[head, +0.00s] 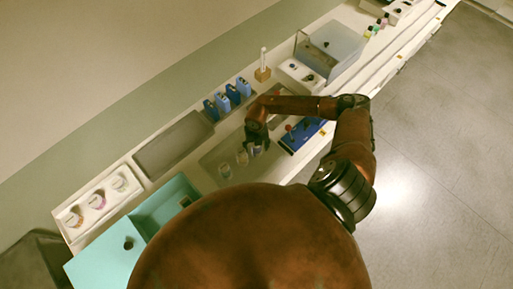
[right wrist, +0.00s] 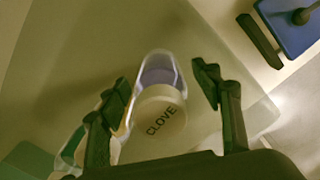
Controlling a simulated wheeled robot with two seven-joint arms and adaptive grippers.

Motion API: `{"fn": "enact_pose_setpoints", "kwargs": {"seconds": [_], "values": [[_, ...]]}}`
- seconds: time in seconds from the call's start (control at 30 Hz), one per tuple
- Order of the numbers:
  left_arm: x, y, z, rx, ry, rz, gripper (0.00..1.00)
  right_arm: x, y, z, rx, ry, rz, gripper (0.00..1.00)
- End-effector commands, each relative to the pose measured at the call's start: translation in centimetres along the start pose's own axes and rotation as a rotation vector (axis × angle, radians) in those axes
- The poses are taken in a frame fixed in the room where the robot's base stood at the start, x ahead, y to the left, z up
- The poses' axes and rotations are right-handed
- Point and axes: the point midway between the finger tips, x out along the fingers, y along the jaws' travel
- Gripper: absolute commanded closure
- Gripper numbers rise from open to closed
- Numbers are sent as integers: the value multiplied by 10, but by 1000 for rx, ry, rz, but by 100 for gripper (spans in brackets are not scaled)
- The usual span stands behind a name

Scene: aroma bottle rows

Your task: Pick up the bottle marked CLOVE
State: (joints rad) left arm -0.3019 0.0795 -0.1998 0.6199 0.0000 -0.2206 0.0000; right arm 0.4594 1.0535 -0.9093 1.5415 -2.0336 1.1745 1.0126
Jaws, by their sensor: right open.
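The bottle marked CLOVE (right wrist: 161,112) shows in the right wrist view, with a pale round cap bearing the word and a clear body with a bluish tint. My right gripper (right wrist: 163,82) is open, with one finger on each side of this bottle and visible gaps beside it. In the head view my right gripper (head: 256,141) is low over the row of clear bottles, partly covering the bottle beneath it. Two other clear bottles (head: 242,158) (head: 224,171) stand to its lower left. My left gripper is not in view.
A blue tray (head: 303,134) lies right of the gripper. A grey tray (head: 173,145), an open teal box (head: 165,205) and a white holder with three jars (head: 78,221) are left. Another bottle (right wrist: 107,108) sits close by the left finger.

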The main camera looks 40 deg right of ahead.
Motion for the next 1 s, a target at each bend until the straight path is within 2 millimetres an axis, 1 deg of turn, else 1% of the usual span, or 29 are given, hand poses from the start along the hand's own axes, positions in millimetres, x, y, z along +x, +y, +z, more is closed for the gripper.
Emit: {"fn": "enact_pose_setpoints", "kwargs": {"seconds": [0.1, 0.23, 0.27, 1.0], "values": [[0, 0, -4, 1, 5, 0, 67, 3, 0, 0, 0, -1, 1, 41], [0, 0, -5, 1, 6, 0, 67, 3, -1, 0, 1, -1, 1, 41], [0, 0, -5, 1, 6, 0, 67, 3, -1, 0, 1, -1, 0, 43], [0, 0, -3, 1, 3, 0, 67, 2, -1, 0, 1, -2, 1, 93]]}}
